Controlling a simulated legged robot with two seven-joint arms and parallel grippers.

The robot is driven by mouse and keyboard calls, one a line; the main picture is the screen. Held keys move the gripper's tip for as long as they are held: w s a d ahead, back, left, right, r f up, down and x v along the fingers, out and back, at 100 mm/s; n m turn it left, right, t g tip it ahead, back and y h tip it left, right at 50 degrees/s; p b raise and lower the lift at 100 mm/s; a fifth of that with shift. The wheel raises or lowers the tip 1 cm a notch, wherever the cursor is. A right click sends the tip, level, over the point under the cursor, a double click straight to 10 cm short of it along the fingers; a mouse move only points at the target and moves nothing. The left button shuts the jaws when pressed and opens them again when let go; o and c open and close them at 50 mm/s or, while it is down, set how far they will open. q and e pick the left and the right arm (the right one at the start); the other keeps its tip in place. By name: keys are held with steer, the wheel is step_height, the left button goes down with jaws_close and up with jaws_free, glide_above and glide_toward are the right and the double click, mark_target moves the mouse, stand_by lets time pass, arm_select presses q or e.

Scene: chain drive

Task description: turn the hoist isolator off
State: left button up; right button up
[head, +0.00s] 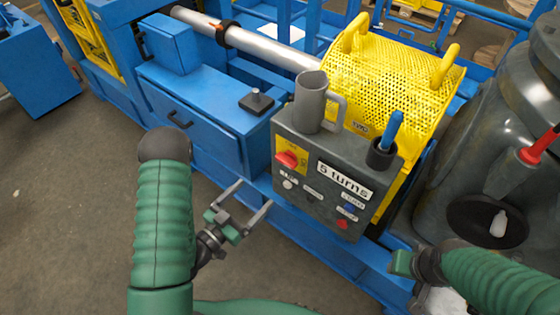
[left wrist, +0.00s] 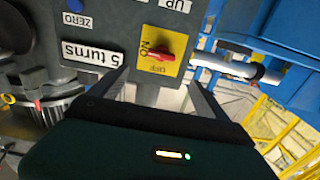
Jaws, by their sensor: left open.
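The hoist isolator (head: 287,160) is a red rotary knob on a yellow plate on the front of a grey control box (head: 318,158). In the left wrist view the isolator knob (left wrist: 160,47) shows close up, its handle lying roughly level, in line with the ON mark; OFF is printed below it there. My left gripper (head: 256,195) is open and empty, below and left of the knob, apart from it. In the left wrist view its fingers (left wrist: 157,85) point toward the yellow plate, one on each side. My right gripper (head: 403,263) is at the lower right, its fingers not clear.
A grey mug (head: 311,102) and a dark cup (head: 381,153) holding a blue tool stand on the box. Buttons and a "5 turns" label are near the knob. A yellow mesh guard (head: 400,85) rises behind; a grey tank (head: 480,150) is right. Floor at left is clear.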

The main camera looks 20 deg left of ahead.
mark_target(283, 163)
arm_select(q)
steer(key=x, duration=1.5)
steer(key=shift+a+f, duration=0.1)
steer(key=shift+f, duration=0.1)
steer(key=c, duration=1.4)
steer(key=shift+o, duration=0.2)
